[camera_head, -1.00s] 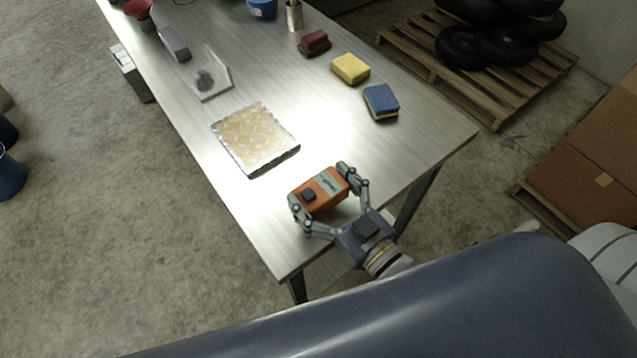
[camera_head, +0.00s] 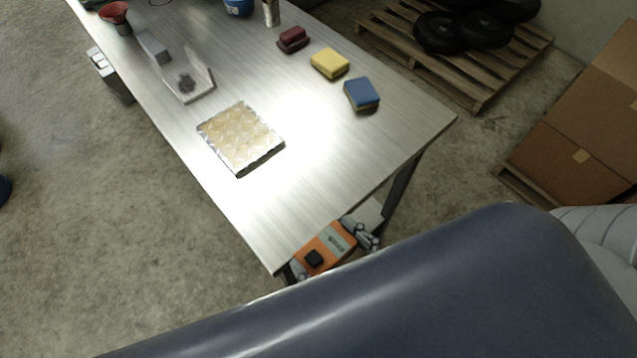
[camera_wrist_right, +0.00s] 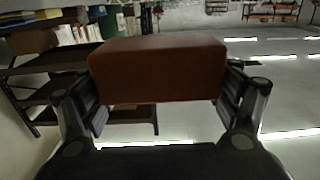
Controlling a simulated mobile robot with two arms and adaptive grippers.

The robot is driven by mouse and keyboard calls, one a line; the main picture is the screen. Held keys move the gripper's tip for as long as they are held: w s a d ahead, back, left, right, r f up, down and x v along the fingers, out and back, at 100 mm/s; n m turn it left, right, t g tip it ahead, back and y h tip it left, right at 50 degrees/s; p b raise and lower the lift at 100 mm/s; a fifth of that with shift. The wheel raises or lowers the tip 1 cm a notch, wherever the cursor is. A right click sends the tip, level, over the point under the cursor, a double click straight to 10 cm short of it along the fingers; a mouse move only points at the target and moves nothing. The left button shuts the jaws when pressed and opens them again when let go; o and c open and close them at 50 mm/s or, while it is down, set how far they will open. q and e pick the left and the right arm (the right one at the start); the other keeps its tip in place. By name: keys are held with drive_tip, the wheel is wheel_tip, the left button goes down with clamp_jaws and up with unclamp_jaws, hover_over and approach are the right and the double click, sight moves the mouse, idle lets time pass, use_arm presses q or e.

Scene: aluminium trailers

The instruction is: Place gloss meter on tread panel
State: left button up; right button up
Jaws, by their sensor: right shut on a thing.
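The gloss meter (camera_head: 327,249) is an orange box with a black knob and a pale label. My right gripper (camera_head: 332,252) is shut on it at the near end of the table, partly hidden behind my own dark body. In the right wrist view the gloss meter (camera_wrist_right: 157,70) sits between the two fingers of the right gripper (camera_wrist_right: 158,88). The tread panel (camera_head: 240,138) is a square plate with a pale yellowish patterned top and silver edges. It lies flat on the table, above and left of the gloss meter in the head view. My left gripper does not show.
The metal table (camera_head: 320,175) is clear between the panel and its near end. A blue sponge (camera_head: 361,93), a yellow sponge (camera_head: 330,63) and a dark red block (camera_head: 293,39) lie along the right side.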

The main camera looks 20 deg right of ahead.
drive_tip(key=shift+s+r, duration=0.1)
drive_tip(key=w+d+r+m+t+h, duration=0.1)
drive_tip(key=w+d+r+m+h, duration=0.4)
drive_tip(key=w+d, duration=0.65)
drive_tip(key=s+a+f+n+y, duration=0.1)
drive_tip(key=s+a, duration=0.2)
drive_tip(key=s+a+f+n+y, duration=0.2)
drive_tip(key=s+a, duration=0.2)
drive_tip(key=s+a+f+n+g+y, duration=0.1)
drive_tip(key=s+a+f+n+y, duration=0.1)
drive_tip(key=s+a, duration=0.2)
drive_tip(key=shift+s+a, duration=0.25)
